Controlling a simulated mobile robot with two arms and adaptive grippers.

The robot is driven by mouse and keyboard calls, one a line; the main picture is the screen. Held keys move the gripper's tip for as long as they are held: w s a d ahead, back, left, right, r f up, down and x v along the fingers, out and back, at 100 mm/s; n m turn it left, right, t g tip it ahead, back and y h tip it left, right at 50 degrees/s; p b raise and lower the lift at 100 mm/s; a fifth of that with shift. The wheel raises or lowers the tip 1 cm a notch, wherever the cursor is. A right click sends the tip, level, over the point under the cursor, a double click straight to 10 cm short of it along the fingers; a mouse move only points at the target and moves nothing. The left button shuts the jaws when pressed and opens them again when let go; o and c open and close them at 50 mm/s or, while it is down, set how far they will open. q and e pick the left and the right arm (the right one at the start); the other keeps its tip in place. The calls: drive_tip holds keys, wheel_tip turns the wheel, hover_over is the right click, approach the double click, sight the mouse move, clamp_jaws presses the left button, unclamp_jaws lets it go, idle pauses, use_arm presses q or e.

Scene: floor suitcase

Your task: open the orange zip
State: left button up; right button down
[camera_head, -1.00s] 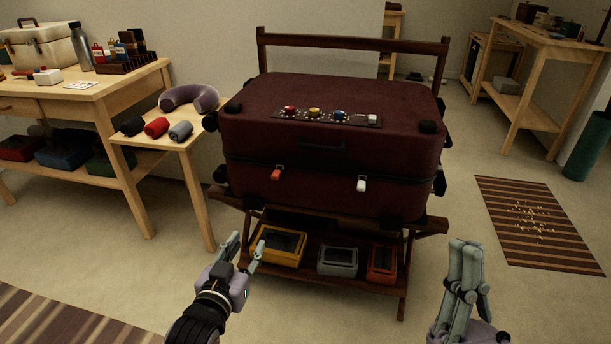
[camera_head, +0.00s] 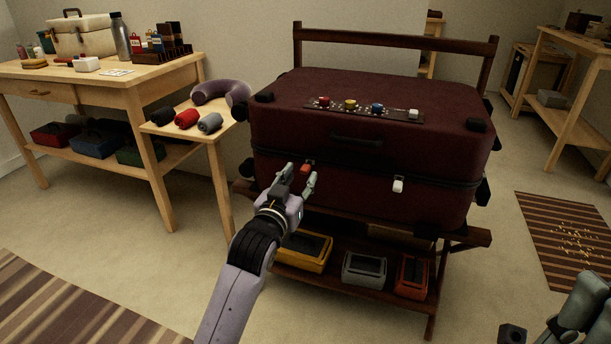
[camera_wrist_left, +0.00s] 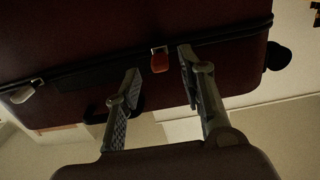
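The dark red suitcase (camera_head: 365,135) lies on a wooden rack with a black zip line around its front. The orange zip pull (camera_head: 306,169) hangs on the front, left of the white zip pull (camera_head: 398,186). My left gripper (camera_head: 299,181) is open at the orange pull. In the left wrist view the orange pull (camera_wrist_left: 159,60) shows between the fingertips of my left gripper (camera_wrist_left: 160,68), nearer the right-hand finger, with gaps on both sides. The white pull (camera_wrist_left: 24,92) is at the far left there. My right gripper (camera_head: 580,305) is partly cut off at the lower right, apart from the suitcase.
The rack (camera_head: 462,238) holds a yellow tray (camera_head: 303,262), a grey tray (camera_head: 364,285) and a red-orange tray (camera_head: 411,292) below the suitcase. A small side table (camera_head: 222,140) with rolled cloths stands close at left. Floor in front is clear.

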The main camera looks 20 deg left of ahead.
sight(303, 172)
use_arm(q)
drive_tip(key=shift+w+d+b, duration=0.1)
drive_tip(key=shift+w+b, duration=0.5)
drive_tip(key=shift+w, duration=1.65)
clamp_jaws()
